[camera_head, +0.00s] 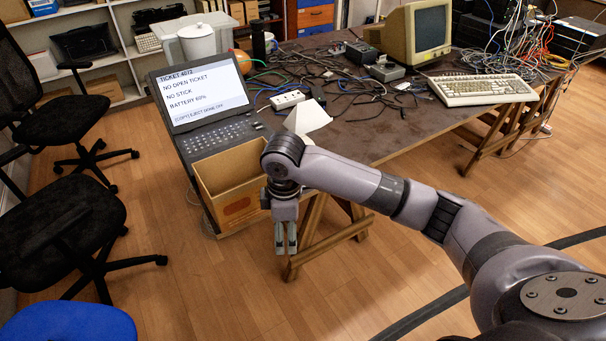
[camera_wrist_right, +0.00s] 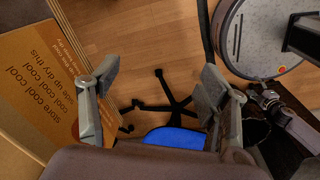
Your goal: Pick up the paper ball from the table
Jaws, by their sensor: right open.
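A white, angular, paper-like object (camera_head: 308,116) lies on the brown table (camera_head: 375,140) near its front left corner. I cannot tell for sure that it is the paper ball; no rounder white ball shows. My right gripper (camera_head: 286,245) hangs pointing down in front of the table edge, below the tabletop and apart from the white object. In the wrist view my right gripper (camera_wrist_right: 160,85) has its fingers wide apart, with nothing between them. The white object does not show in the wrist view.
An open cardboard box (camera_head: 225,207) stands left of my right gripper; its printed side fills the left of the wrist view (camera_wrist_right: 35,95). A laptop (camera_head: 213,100), cables, a power strip (camera_head: 287,100), keyboard (camera_head: 482,90) and monitor (camera_head: 412,35) crowd the table. Chairs (camera_head: 62,220) stand left.

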